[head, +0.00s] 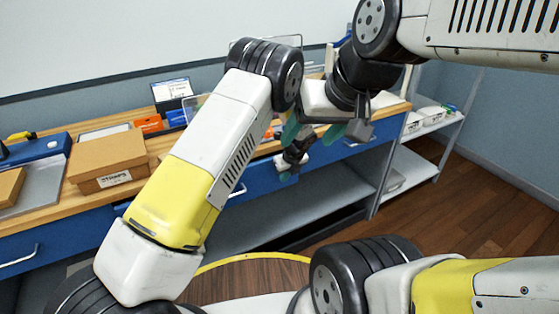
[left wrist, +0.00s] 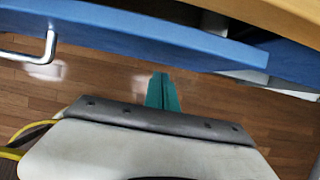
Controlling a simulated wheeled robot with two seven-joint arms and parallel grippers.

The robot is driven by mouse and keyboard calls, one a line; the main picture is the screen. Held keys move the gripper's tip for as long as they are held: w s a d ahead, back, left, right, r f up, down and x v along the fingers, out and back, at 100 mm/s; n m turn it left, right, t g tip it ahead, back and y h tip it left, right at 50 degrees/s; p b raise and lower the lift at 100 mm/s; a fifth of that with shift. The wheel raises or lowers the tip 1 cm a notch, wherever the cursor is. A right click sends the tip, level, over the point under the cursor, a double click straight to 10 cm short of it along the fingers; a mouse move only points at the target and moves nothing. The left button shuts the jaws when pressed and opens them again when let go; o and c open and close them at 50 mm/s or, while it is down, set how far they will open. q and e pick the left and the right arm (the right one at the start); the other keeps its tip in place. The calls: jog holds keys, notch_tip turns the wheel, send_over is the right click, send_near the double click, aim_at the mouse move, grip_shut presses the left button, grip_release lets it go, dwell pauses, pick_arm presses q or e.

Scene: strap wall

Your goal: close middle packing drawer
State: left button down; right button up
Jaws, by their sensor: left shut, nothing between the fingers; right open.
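The middle drawer's blue front (head: 262,178) shows under the bench top in the head view, partly hidden behind my left arm. In the left wrist view a blue drawer front (left wrist: 150,38) runs across the top, with a metal handle (left wrist: 45,48) at its left. A dark gap behind its right part suggests it stands out from the bench. My left gripper (head: 287,177) is shut and empty, low near the drawer front; its teal fingers (left wrist: 162,92) appear just below the front, contact unclear. My right gripper (head: 313,133) is open and empty above the bench edge.
A cardboard box (head: 108,165) and a blue case (head: 38,148) stand on the wooden bench. A grey lower shelf (head: 330,190) lies below the drawers. A white shelf rack (head: 420,165) stands at right. Wooden floor at right is clear.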

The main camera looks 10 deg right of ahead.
pick_arm(q)
jog(key=shift+w+a, duration=0.3)
jog(key=shift+w, duration=0.5)
